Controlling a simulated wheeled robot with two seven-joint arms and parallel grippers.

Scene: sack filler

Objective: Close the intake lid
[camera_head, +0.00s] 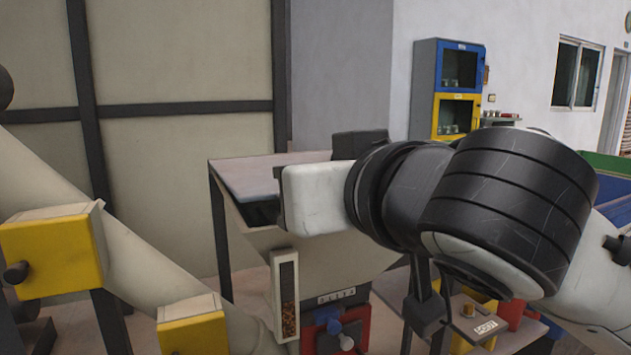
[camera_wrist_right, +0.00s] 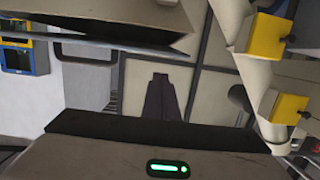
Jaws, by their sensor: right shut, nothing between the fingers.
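The intake lid (camera_head: 262,172) is a flat grey-brown panel on top of the beige hopper (camera_head: 258,243). A dark gap shows under its near edge, so it looks partly open. In the right wrist view, the lid's thin edge (camera_wrist_right: 105,43) and the hopper (camera_wrist_right: 110,15) show at the top, with a wedge-shaped gap between them. My right gripper (camera_wrist_right: 160,76) is shut and empty, apart from the lid in that view. In the head view, my right arm covers the hopper's right side, and the fingertips cannot be made out. My left gripper is not in view.
A sloping beige chute with yellow boxes (camera_head: 52,255) stands at the left. A level window (camera_head: 286,298) and a red-blue fitting (camera_head: 335,330) are on the hopper's front. A blue-yellow cabinet (camera_head: 447,88) hangs on the back wall. A framed panel wall (camera_head: 185,60) stands behind.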

